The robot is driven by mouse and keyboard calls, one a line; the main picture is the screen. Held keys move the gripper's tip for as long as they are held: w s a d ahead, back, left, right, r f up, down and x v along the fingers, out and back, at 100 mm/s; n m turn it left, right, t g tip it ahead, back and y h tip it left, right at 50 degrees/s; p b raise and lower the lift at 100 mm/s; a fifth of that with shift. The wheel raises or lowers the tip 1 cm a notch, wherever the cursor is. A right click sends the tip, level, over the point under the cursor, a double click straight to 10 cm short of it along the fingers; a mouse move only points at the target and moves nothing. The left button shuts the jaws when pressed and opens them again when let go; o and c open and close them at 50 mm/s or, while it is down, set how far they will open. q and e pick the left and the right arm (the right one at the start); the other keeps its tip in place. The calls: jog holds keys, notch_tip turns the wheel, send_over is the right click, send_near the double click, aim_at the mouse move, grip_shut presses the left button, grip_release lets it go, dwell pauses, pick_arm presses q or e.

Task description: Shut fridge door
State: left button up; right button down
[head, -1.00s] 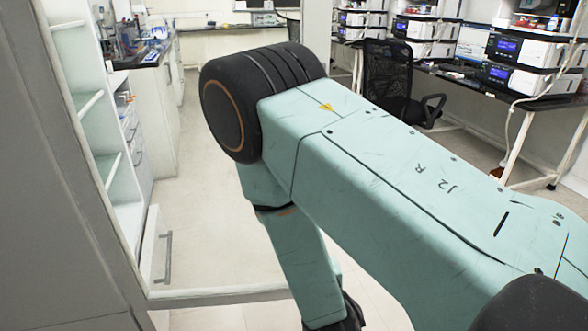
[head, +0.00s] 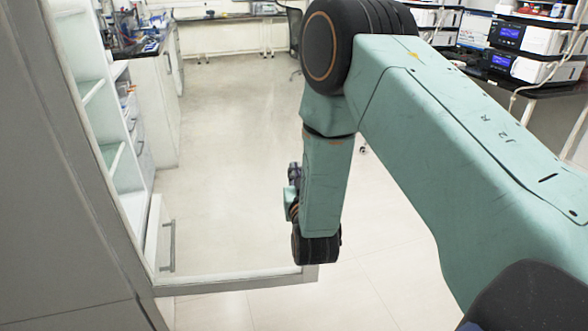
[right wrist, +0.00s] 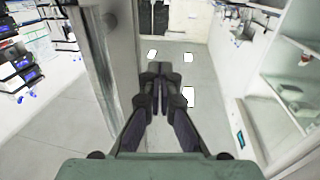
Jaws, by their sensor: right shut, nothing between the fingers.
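The fridge (head: 60,170) stands at the left of the head view. It is open, and its white shelves (head: 98,90) show inside. The fridge door stands open; its lower frame (head: 225,284) runs right from the fridge across the floor. My right arm hangs over the door's outer end. My right gripper (head: 292,195) shows only in small part beyond the forearm. In the right wrist view its fingers (right wrist: 160,80) are shut and empty. A tall grey upright (right wrist: 122,70), apparently the door's edge, stands close left of them; whether they touch is unclear. My left gripper is not in view.
A white cabinet with drawers (head: 155,110) stands behind the fridge. Benches with instruments (head: 520,55) are at the right, with a chair (head: 294,30) at the back. The floor (head: 235,130) between is clear. White shelving (right wrist: 290,95) is at the wrist view's right.

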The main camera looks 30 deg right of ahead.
jog(key=shift+x, duration=1.1)
jog(key=shift+w+a, duration=0.1)
jog(key=shift+w, duration=0.05)
